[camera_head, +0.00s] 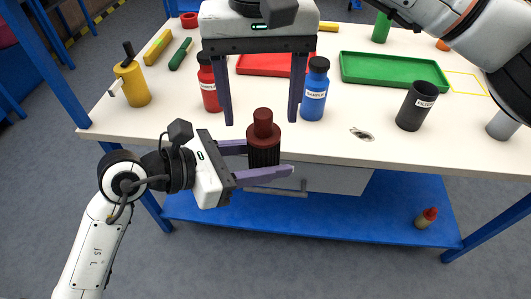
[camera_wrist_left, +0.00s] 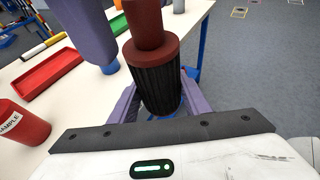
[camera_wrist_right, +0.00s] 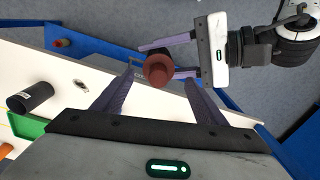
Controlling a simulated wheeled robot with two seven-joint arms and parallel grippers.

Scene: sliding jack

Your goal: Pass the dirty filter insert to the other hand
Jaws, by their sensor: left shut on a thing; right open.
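The dirty filter insert has a dark ribbed body and a reddish-brown top with a knob. In the head view the filter insert (camera_head: 263,140) stands upright in front of the table edge, held by my left gripper (camera_head: 278,160), which is shut on its ribbed body. It also shows in the left wrist view (camera_wrist_left: 155,75) and from above in the right wrist view (camera_wrist_right: 158,70). My right gripper (camera_head: 262,122) is open above it, fingers pointing down on both sides of the knob. I cannot tell whether they touch it.
On the white table (camera_head: 170,119) stand a red bottle (camera_head: 210,92), a blue bottle (camera_head: 313,97), a black cup (camera_head: 416,106) and a yellow container (camera_head: 132,82). Red (camera_head: 262,64) and green (camera_head: 394,70) trays lie behind. A drawer handle (camera_head: 275,193) is below the filter insert.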

